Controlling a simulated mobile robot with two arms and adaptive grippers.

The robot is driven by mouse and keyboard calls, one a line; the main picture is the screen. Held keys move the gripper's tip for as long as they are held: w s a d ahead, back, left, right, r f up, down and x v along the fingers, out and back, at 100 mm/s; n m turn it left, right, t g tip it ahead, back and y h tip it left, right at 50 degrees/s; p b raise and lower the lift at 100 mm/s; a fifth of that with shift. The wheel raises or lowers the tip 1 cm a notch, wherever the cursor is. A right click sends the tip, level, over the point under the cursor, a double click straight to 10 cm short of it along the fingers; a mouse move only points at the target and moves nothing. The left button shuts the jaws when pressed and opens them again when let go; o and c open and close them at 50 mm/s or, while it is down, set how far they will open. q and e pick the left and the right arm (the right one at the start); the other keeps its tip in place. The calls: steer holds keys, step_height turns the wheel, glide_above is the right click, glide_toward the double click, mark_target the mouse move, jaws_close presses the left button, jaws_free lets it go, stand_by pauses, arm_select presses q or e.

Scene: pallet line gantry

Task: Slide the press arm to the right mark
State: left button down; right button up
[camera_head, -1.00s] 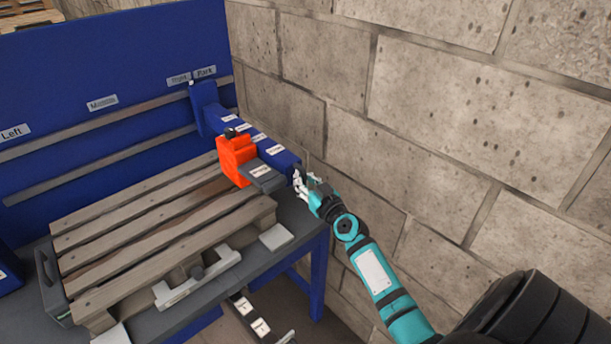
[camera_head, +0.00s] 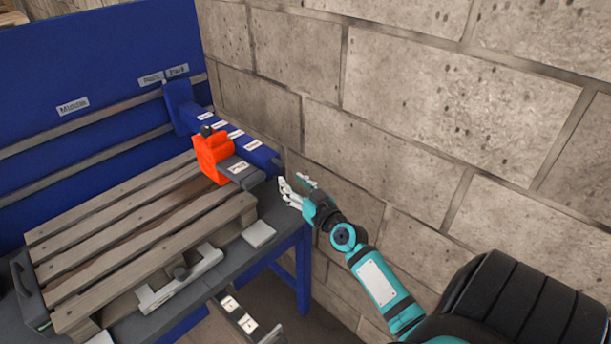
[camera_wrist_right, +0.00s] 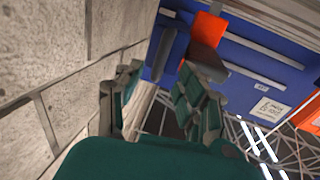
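The press arm (camera_head: 252,148) is a blue beam standing out from the blue back panel, with an orange head (camera_head: 212,157) on its side. Its wall end (camera_head: 180,105) sits below the Park label (camera_head: 177,70), right of the Right label (camera_head: 151,78). My right gripper (camera_head: 294,190) is open and empty, just beyond the beam's near end, with a small gap between them. In the right wrist view, its green fingers (camera_wrist_right: 160,105) stand apart, with the blue beam and a dark grey bar (camera_wrist_right: 166,54) ahead. My left gripper is not in view.
A wooden pallet (camera_head: 135,215) lies on the bench under the arm. A grey clamp-like bar (camera_head: 180,280) is at its front. The Middle label (camera_head: 73,105) is further left above the rails (camera_head: 95,137). A block wall (camera_head: 420,110) stands close on the right.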

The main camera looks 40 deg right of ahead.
steer(key=s, duration=0.6)
steer(key=shift+s+a, duration=0.2)
steer(key=shift+a, duration=0.2)
